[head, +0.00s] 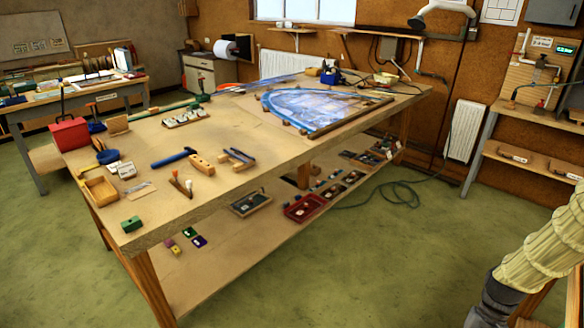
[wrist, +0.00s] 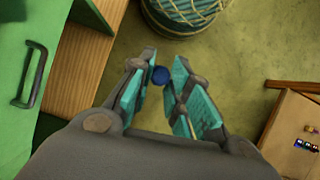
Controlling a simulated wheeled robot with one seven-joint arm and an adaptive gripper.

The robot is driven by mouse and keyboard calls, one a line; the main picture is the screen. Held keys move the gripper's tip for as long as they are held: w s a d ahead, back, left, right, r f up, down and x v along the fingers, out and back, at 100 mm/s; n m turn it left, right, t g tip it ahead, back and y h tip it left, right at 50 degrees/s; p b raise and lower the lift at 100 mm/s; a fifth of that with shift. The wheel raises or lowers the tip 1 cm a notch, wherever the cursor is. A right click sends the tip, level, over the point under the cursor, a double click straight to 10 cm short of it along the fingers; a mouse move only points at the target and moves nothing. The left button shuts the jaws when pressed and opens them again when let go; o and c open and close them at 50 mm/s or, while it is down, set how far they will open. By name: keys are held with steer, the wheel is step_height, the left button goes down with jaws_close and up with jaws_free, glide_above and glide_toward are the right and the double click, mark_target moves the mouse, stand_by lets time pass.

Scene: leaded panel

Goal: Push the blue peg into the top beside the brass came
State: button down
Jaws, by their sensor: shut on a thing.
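The blue peg (wrist: 160,75) shows in the wrist view as a small dark-blue round end between the tips of my gripper (wrist: 158,80). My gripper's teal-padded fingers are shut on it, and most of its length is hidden. Below it is green floor, so it is held away from the bench. The bench top (head: 225,130) stands in the head view, with the arched blue leaded panel (head: 315,108) on its far right part. I cannot single out the brass came at this size. My gripper and the held peg do not show in the head view.
In the wrist view, a green cabinet (wrist: 25,75) is at left, a rope-wound drum (wrist: 182,15) at top and a wooden top (wrist: 292,135) at right.

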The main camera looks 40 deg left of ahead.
steer(key=d, duration=0.1)
steer(key=w+d, duration=0.1)
steer(key=d, duration=0.1)
steer(key=shift+w+d+f+m, duration=0.1)
steer(key=shift+w+d+m, duration=0.05)
steer(key=shift+d+m, duration=0.15)
stand_by(0.7)
steer(key=shift+w, duration=0.15)
